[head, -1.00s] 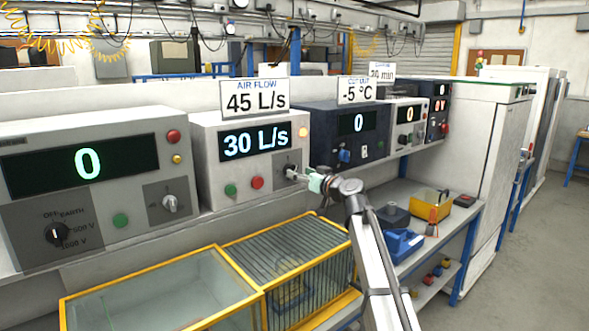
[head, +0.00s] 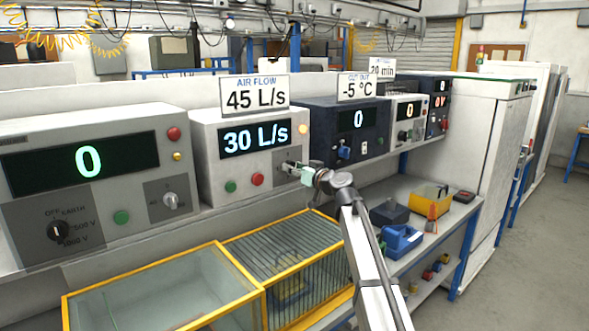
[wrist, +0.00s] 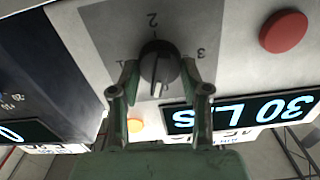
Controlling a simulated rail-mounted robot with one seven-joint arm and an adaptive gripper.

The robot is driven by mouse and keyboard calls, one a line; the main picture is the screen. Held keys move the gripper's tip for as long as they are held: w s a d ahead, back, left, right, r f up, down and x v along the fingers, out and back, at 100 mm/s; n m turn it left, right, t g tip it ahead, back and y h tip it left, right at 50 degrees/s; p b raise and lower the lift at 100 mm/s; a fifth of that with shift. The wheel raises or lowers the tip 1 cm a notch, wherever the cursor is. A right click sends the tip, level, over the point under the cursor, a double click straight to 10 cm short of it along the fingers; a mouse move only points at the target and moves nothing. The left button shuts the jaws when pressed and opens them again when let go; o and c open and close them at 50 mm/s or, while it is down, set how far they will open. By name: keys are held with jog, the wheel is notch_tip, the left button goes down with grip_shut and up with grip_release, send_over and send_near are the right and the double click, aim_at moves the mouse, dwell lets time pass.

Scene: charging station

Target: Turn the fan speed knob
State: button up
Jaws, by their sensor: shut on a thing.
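The fan speed knob (wrist: 158,66) is round and dark with a pale pointer mark, on a grey plate marked 2 and 3. My gripper (wrist: 159,76) has one finger on each side of it and is shut on it. The wrist view is upside down. In the head view my gripper (head: 291,167) reaches the right side of the white air flow unit (head: 207,160) and mostly hides the knob. The unit's display (head: 255,139) reads 30 L/s. The sign (head: 254,95) above says AIR FLOW 45 L/s.
A red button (wrist: 283,32) lies beside the knob plate in the wrist view. A dark blue unit (head: 320,118) stands close on the right. A yellow-framed barred cage (head: 310,214) is below. A larger grey unit (head: 30,180) stands left.

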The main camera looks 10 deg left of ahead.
jog(key=shift+w+m+b, duration=0.1)
jog(key=shift+m+b, duration=0.3)
jog(key=shift+m, duration=0.1)
jog(key=m+b, duration=0.1)
jog(key=m, duration=0.2)
jog(key=shift+m+b, duration=0.4)
jog(key=m, duration=0.5)
jog(key=shift+w+d+m, duration=0.1)
jog(key=shift+m, duration=0.3)
jog(key=o, duration=1.1)
jog(key=shift+o, duration=0.2)
jog(key=shift+f, duration=0.1)
jog(key=v, duration=1.2)
